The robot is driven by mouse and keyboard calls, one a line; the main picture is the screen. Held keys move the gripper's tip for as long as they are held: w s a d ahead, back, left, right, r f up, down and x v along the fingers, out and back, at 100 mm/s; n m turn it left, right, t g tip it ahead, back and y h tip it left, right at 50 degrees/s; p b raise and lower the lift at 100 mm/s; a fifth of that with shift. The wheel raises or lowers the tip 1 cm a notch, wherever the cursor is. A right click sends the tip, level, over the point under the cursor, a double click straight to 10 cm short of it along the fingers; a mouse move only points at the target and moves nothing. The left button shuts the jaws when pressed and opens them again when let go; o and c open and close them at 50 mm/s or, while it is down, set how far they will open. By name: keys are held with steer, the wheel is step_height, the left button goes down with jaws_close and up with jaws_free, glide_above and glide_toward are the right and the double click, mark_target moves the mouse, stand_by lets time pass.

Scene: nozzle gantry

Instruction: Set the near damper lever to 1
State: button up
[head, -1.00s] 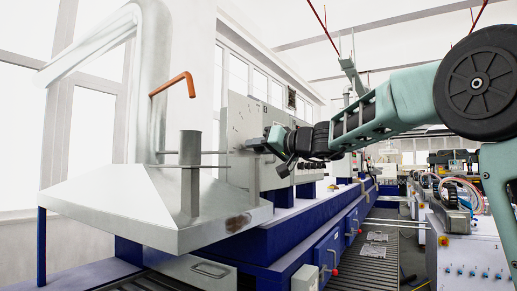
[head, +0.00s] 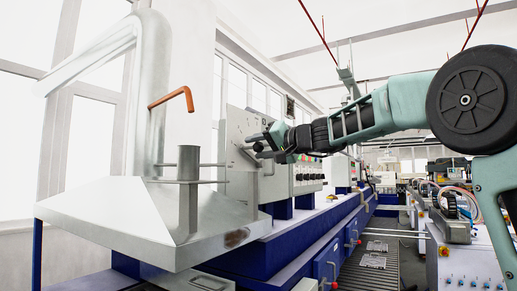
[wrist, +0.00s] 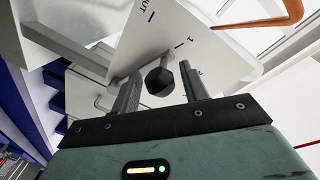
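A black faceted knob (wrist: 160,82), which looks like the damper lever's end, shows in the wrist view in front of a pale plate (wrist: 195,50). The plate carries tick marks with "1" and partly cut-off lettering that reads "UT". My gripper (wrist: 161,88) is open, with one finger on each side of the knob and visible gaps. I cannot tell how deep the knob sits between the fingers. In the head view my gripper (head: 256,143) is in front of the grey panel (head: 238,124). The knob cannot be made out there, and the lever's shaft is hidden.
A metal hood (head: 140,222) with an upright post (head: 188,200) and thin rods stands left of my gripper. An orange bent bar (head: 172,97) rises above it and shows in the wrist view (wrist: 270,20). A blue machine bed (head: 290,240) runs below the panel.

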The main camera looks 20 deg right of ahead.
steer(key=shift+s, duration=0.15)
steer(key=shift+s+d+b, duration=0.2)
steer(key=shift+s+b, duration=0.05)
steer(key=shift+b, duration=0.1)
steer(key=b+v, duration=0.6)
steer(key=v, duration=1)
steer(key=shift+s+b, duration=0.3)
steer(key=shift+r, duration=0.1)
